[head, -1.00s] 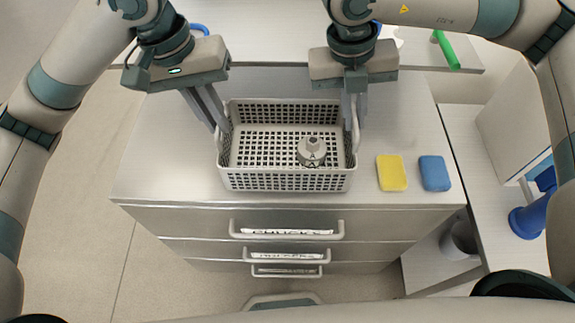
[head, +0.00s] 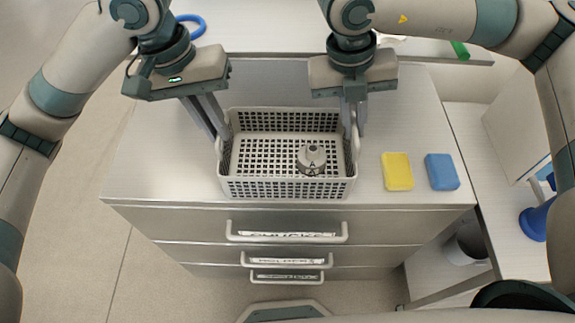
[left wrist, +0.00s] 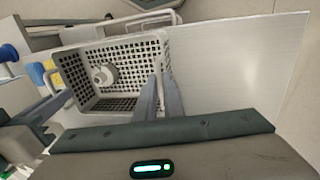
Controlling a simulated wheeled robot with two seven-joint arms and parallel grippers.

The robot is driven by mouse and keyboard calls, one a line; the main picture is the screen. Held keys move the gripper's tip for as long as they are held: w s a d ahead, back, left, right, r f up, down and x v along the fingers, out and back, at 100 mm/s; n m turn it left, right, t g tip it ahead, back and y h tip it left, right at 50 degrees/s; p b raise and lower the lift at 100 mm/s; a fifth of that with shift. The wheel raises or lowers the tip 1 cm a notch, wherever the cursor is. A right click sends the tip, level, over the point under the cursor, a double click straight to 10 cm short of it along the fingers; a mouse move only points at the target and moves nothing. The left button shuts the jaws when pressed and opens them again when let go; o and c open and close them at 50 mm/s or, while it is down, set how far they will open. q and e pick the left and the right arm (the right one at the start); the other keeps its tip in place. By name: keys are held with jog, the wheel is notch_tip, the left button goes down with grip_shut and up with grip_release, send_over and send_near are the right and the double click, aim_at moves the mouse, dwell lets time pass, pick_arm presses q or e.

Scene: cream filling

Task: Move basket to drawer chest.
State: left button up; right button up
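The light grey perforated basket (head: 287,188) is over the top of the metal drawer chest (head: 160,165), near its front edge. It looks level; I cannot tell whether its bottom touches the top. A round grey part (head: 312,158) is inside it. My left gripper (head: 220,136) has its fingers close together at the basket's left handle. My right gripper (head: 353,134) is likewise at the right handle. Both look shut on the handles, though the fingertips are partly hidden. The left wrist view shows the left fingers (left wrist: 160,78) at the basket's (left wrist: 125,104) side wall.
A yellow sponge (head: 397,171) and a blue sponge (head: 441,172) lie right of the basket on the chest. The chest top is bare to the left. A table with a blue ring (head: 190,25) stands behind, and a side table with a blue item (head: 537,222) stands at right.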

pick_arm(q)
jog(key=o, duration=0.4)
jog(key=shift+c, duration=0.2)
pick_arm(e)
jog(key=o, duration=0.4)
jog(key=shift+c, duration=0.2)
pick_arm(q)
jog(key=shift+r, duration=0.1)
notch_tip(320, 180, up, 12)
jog(key=a, duration=0.2)
jog(key=shift+a, duration=0.2)
jog(key=shift+w, duration=0.1)
pick_arm(e)
jog(key=shift+r, duration=0.15)
notch_tip(320, 180, up, 12)
jog(key=a, duration=0.2)
jog(key=shift+a+f, duration=0.2)
jog(key=shift+w, duration=0.1)
